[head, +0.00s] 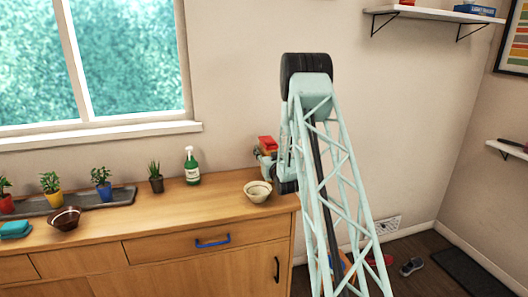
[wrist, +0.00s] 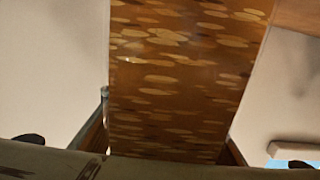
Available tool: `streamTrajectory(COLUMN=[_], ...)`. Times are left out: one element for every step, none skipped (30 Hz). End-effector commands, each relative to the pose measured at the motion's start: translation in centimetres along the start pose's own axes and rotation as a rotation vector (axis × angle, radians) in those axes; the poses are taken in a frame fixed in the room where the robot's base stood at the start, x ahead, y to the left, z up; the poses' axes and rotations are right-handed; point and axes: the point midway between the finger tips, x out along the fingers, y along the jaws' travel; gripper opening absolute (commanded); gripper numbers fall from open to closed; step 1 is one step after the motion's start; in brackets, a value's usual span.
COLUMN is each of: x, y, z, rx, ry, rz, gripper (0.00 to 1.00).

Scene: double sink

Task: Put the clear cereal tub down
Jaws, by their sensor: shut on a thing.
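The clear cereal tub (wrist: 185,75) fills the middle of the wrist view, its wall showing brown and tan flakes inside. My gripper (wrist: 168,150) is shut on it, with a finger at each side of the tub.
A cream bowl (head: 257,192) sits near the counter's right end, close to my arm. A green bottle (head: 192,166) and a plant pot (head: 156,181) stand at the back. A brown bowl (head: 64,219) is further left. The counter's middle front is clear.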

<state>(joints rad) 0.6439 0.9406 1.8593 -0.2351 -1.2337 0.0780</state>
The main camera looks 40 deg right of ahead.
Motion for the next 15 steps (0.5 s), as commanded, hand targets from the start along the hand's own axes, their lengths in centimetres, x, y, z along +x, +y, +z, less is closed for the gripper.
streamTrajectory(x=[0.02,0.02,0.02,0.02,0.02,0.01,0.01,0.01,0.01,0.01,0.0,0.0,0.0,0.0,0.0], y=[0.0,0.0,0.0,0.0,0.0,0.0,0.0,0.0,0.0,0.0,0.0,0.0,0.0,0.0,0.0], z=[-0.12,-0.12,-0.11,-0.1,-0.07,-0.01,0.05,0.11,0.17,0.22,0.29,0.24,0.23,0.22,0.21], rx=[0.0,0.0,0.0,0.0,0.0,0.0,0.0,0.0,0.0,0.0,0.0,0.0,0.0,0.0,0.0], ry=[0.001,0.001,0.001,0.001,0.001,0.001,0.001,0.001,0.001,0.001,0.0,0.0,0.0,0.0,0.0], rz=[0.0,0.0,0.0,0.0,0.0,0.0,0.0,0.0,0.0,0.0,0.0,0.0,0.0,0.0,0.0], gripper=[0.15,0.15,0.15,0.15,0.15,0.15,0.15,0.15,0.15,0.15,0.33,0.37,0.4,0.42,0.46])
